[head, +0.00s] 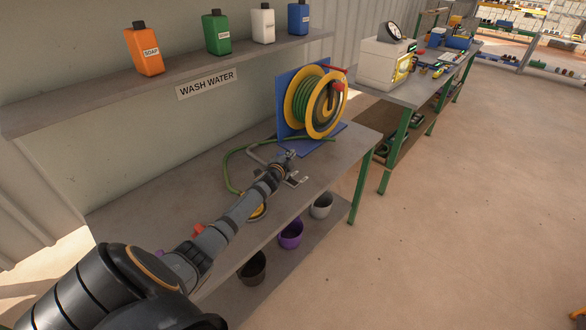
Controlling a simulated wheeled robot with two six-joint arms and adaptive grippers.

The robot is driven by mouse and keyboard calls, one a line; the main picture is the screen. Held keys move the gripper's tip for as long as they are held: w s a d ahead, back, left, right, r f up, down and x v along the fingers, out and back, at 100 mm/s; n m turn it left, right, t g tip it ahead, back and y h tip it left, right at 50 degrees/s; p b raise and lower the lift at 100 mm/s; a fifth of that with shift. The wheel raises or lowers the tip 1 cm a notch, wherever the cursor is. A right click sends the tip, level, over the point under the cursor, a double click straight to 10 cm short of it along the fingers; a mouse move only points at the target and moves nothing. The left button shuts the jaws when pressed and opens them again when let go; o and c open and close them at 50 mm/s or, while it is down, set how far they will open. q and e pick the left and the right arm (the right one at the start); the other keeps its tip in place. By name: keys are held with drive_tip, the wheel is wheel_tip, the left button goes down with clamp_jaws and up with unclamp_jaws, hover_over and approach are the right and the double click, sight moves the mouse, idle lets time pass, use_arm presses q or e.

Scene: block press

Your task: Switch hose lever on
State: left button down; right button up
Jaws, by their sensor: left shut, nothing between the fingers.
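A green hose (227,170) runs from the yellow-rimmed hose reel (290,102) across the grey bench and passes behind my left arm. The reel stands on a blue base and has a red handle (338,87) at its right. A small red part (198,231) shows at the bench's front edge, beside my left arm. I cannot tell whether it is the hose lever or how it is set. My left gripper (290,155) is shut and empty, above the bench in front of the reel. A bent grey metal part (257,150) is beside it. My right gripper is out of view.
A yellow disc (258,212) is partly hidden by my arm. Buckets (291,234) stand on the lower shelf.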

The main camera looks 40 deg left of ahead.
use_arm(q)
drive_tip(key=b+v, duration=0.2)
drive_tip(key=v, duration=0.8)
drive_tip(key=shift+d+r+b, duration=0.35)
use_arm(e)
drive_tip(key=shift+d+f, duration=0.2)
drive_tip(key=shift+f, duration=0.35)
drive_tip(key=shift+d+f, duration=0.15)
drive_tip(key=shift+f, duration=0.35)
